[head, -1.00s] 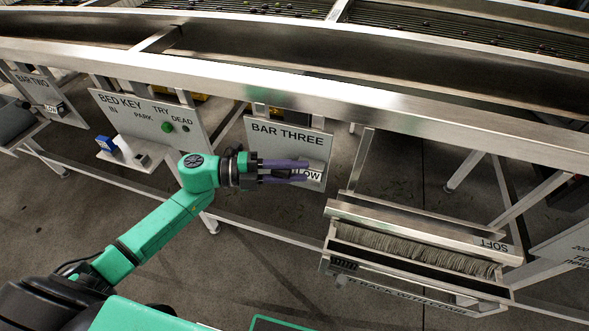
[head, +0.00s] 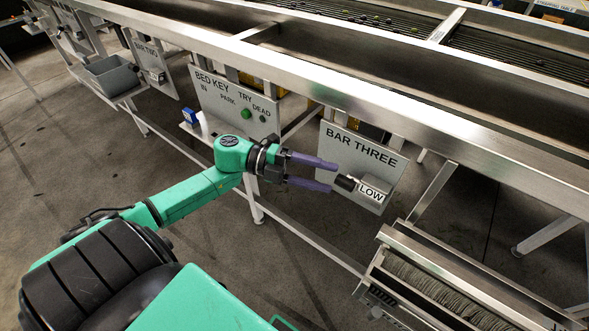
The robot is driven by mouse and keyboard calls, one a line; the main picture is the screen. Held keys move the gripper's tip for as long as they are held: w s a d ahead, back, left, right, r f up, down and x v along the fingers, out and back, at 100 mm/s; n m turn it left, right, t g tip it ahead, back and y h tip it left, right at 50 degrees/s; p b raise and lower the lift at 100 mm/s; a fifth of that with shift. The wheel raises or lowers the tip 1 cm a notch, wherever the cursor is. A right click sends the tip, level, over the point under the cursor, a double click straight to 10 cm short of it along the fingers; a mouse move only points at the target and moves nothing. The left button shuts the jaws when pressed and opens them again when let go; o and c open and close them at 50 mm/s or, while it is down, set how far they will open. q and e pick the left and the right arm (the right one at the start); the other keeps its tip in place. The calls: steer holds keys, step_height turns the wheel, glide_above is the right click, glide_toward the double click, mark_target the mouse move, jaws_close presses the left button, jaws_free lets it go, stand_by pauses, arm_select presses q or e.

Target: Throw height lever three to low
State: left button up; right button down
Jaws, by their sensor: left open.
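The BAR THREE panel (head: 352,150) is a grey plate hung under the steel frame, right of centre. Its height lever (head: 346,182) has a dark knob that points left, beside a white LOW label (head: 371,192). My left gripper (head: 332,176) is open and empty, its two purple fingers pointing right. In the picture the fingertips are just left of the knob, one above and one below its level. I cannot tell the depth gap between them. My right gripper is not in view.
The BAR TWO panel (head: 147,54) and a grey bin (head: 111,76) are farther left. A brush tray (head: 430,285) stands at lower right. A long steel rail (head: 330,92) runs above.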

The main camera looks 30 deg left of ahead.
arm_select(q)
steer(key=v, duration=0.6)
steer(key=shift+a, duration=0.2)
steer(key=w+a+f+n+t+y+p, duration=0.3)
steer(key=w+a+f+n+t+y, duration=0.3)
steer(key=a+f+n+t+y, duration=0.45)
steer(key=s+a+f+n+g+y+p, duration=0.1)
steer(key=s+a+f+n+g+y, duration=0.15)
steer(key=f+n, duration=0.4)
steer(key=s+a+f+n+g+y+p, duration=0.1)
steer(key=s+a+f+n, duration=0.2)
steer(key=f, duration=0.7)
steer(key=s+d+f+n+g+y+p, duration=0.1)
steer(key=s+d+f+n+g+y, duration=0.3)
steer(key=s+f, duration=0.75)
steer(key=s+d+f+n+g+h+p, duration=0.1)
steer(key=s+d+f+g, duration=0.2)
steer(key=s, duration=0.5)
steer(key=s+d+f+n+g+p, duration=0.1)
steer(key=s+d+f+n+g, duration=0.1)
steer(key=s+d+f+g, duration=0.2)
steer(key=s+d+f, duration=0.1)
steer(key=s+d, duration=0.2)
steer(key=s, duration=0.2)
steer(key=shift+s+f+n+h, duration=0.25)
steer(key=shift+s+n+h, duration=0.05)
steer(key=shift+s+h, duration=0.1)
